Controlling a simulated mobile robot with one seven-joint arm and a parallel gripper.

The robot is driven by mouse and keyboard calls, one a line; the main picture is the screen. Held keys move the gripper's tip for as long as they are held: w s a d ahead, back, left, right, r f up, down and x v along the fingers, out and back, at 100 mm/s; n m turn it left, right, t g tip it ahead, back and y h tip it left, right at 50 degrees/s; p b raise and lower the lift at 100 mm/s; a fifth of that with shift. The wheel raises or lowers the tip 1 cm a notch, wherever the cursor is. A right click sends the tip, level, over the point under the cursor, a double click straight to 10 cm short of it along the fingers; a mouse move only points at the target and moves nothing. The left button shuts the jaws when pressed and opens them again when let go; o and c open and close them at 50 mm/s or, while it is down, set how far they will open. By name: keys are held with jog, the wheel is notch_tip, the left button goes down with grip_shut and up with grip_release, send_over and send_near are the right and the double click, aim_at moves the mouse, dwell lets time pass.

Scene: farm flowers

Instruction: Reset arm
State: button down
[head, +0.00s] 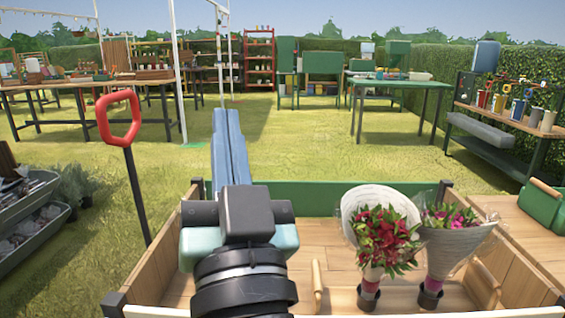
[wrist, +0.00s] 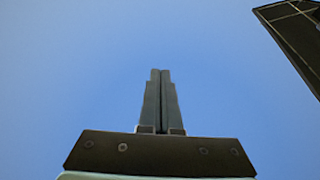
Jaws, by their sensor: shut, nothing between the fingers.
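My gripper (head: 227,122) points up and away over the wooden cart in the head view, with my wrist below it at the middle. In the wrist view my gripper (wrist: 160,74) has its two fingers pressed together, with only blue sky behind them. It is shut and holds nothing. It is apart from the two wrapped bouquets, which stand to its right in the cart.
A red-flowered bouquet (head: 382,237) and a pink-flowered bouquet (head: 443,238) stand in the wooden cart (head: 320,257). A red-handled tool (head: 118,117) stands at left. Planter troughs (head: 30,223) are at far left. Tables stand farther back across open grass.

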jog(key=s+d+r+t+h+p, duration=0.1)
jog(key=s+d+r+t+h, duration=0.2)
jog(key=r, duration=0.4)
jog(key=s+d+r+t+h+p, duration=0.1)
jog(key=s+d+r+h, duration=0.15)
jog(key=s+r, duration=0.3)
notch_tip(320, 180, up, 34)
jog(key=w+p, duration=0.1)
jog(key=p, duration=3.2)
jog(key=shift+a+f+p, duration=0.15)
jog(key=shift+p, duration=0.15)
jog(key=c, duration=1.6)
grip_release()
jog(key=shift+w, duration=0.1)
